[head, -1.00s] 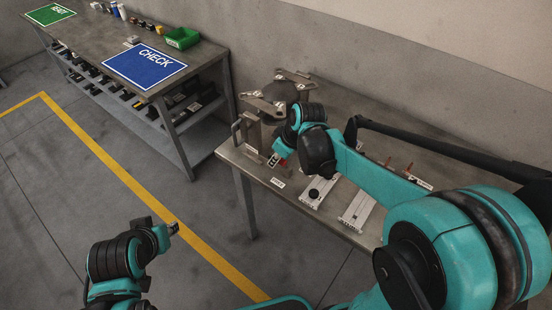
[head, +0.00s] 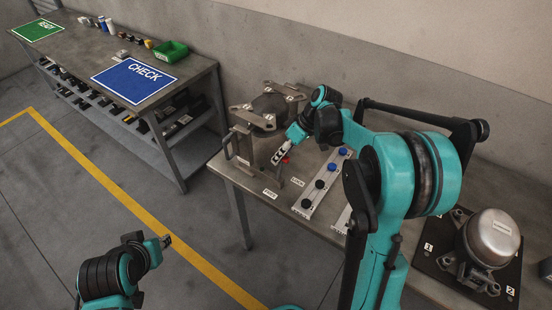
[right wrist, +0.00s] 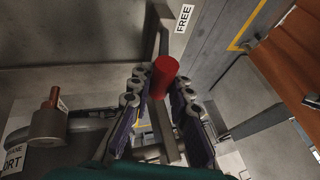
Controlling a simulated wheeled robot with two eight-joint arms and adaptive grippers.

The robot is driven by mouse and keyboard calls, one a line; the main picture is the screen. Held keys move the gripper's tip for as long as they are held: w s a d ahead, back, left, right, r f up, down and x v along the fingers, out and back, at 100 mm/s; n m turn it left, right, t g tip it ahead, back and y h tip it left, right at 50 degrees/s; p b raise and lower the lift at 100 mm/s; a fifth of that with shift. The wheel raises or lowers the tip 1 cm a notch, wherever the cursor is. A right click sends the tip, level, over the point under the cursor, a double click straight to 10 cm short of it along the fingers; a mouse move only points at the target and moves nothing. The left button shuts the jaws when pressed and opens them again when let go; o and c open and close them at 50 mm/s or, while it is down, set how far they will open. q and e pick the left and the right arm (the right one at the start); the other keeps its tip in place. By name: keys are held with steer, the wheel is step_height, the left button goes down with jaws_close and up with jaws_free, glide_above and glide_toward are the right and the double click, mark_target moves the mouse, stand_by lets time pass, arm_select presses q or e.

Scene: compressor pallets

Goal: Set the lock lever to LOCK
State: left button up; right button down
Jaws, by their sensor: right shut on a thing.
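The lock lever's red knob (head: 286,160) shows beside my right gripper (head: 279,156) at the front of the metal fixture (head: 243,148). In the right wrist view the red knob (right wrist: 164,76) is between the two fingers of my right gripper (right wrist: 163,95), which is shut on it. A grey bar runs by the knob. The FREE label (head: 270,193) and the LOCK label (head: 298,182) are on the table edge; FREE also shows in the wrist view (right wrist: 184,18). The lever's exact angle is partly hidden. My left gripper (head: 166,241) is over the floor, away from the table; its jaws are too small to judge.
A white rail with dark and blue knobs (head: 322,185) lies right of the lever on the table. A domed compressor (head: 492,238) stands on a dark plate at the right. A second table holds the blue CHECK mat (head: 134,80) and a green bin (head: 170,51).

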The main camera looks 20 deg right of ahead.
steer(key=shift+w+d+f, duration=0.2)
steer(key=shift+w+d, duration=0.2)
steer(key=shift+d, duration=0.2)
steer(key=c, duration=1.4)
jaws_free()
steer(key=shift+d, duration=0.1)
steer(key=v, duration=1.2)
